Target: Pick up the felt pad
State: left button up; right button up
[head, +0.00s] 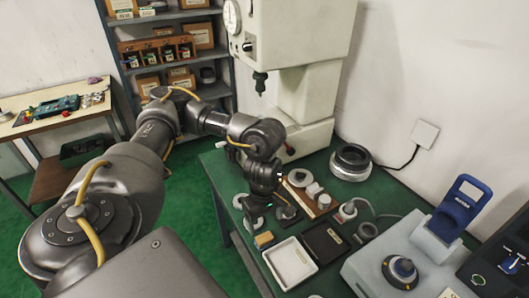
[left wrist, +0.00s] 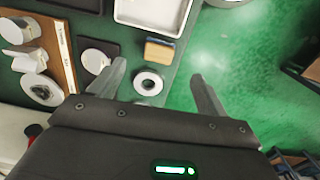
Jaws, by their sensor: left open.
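My left gripper (head: 264,205) is open and empty above the green bench (head: 222,184), pointing down. In the left wrist view its fingers (left wrist: 158,78) spread to either side of a white ring with a dark hole (left wrist: 148,83). Just beyond the ring lies a small tan block with a greyish side (left wrist: 159,52); it also shows in the head view (head: 264,240). A dark square with a pale round disc (left wrist: 96,60) lies left of the fingers. I cannot tell for sure which of these is the felt pad. My right gripper is not in view.
A white tray (head: 291,263) and a black tray (head: 325,243) lie nearby. A wooden board (left wrist: 62,50) holds white parts. A dark bearing ring (head: 350,162) and a press (head: 305,95) stand behind. The bench edge is close to the block.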

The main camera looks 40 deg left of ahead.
pick_arm(q)
jog(key=a, duration=0.2)
send_over(264, 237)
jog(key=f, duration=0.5)
jog(key=shift+s+a, duration=0.2)
jog(key=shift+a, duration=0.05)
jog(key=shift+f, duration=0.2)
jog(key=f, duration=0.1)
jog(key=f+p, duration=0.1)
jog(key=f, duration=0.3)
jog(key=shift+w+d+p, duration=0.25)
jog(key=shift+p, duration=0.15)
jog(key=c, duration=1)
jog(key=shift+r, duration=0.1)
